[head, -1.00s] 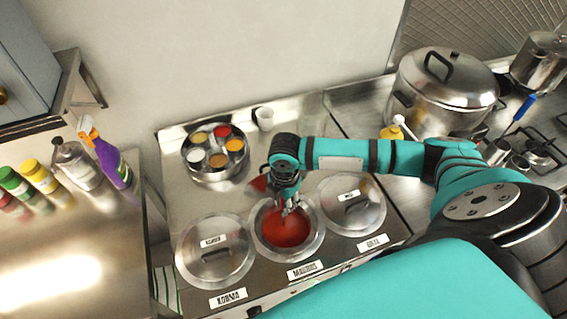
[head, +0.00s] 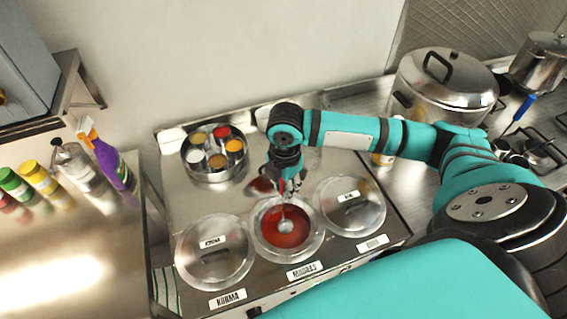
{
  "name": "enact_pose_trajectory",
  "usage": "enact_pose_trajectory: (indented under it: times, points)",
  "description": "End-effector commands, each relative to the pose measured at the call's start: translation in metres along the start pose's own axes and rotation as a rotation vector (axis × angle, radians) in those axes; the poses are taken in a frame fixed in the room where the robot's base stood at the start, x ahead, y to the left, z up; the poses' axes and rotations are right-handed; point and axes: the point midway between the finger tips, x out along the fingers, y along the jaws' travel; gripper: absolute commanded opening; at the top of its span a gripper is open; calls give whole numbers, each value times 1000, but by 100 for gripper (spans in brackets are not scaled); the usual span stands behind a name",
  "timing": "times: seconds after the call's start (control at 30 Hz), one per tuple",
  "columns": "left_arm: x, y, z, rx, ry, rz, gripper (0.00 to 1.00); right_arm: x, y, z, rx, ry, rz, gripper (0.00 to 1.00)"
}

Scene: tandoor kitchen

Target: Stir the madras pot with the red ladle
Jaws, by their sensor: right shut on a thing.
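The madras pot (head: 313,248) is the open middle well of the steel counter, with red sauce (head: 300,236) inside and a MADRAS label in front. My right gripper (head: 288,184) points down above the back of the pot, shut on the upper part of the red ladle. The ladle's grey bowl (head: 286,226) shows at the sauce, near the middle of the pot. Its thin shaft rises to the gripper; most of the handle is hidden by the fingers. My left gripper is not in view.
Lidded wells flank the pot: korma (head: 213,262) at left, another (head: 352,212) at right. A round spice tin (head: 213,176) stands behind. A big lidded pot (head: 447,85) is at the back right. Spray (head: 110,165) and sauce bottles stand at left.

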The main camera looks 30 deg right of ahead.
Motion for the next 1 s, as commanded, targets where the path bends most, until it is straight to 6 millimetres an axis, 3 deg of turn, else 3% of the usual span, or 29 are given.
enact_pose_trajectory:
  times: [0.5,1.0]
  points:
    - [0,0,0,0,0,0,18,-41,1,0,-1,0,1,0]
    - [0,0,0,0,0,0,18,-46,1,0,0,0,0,0]
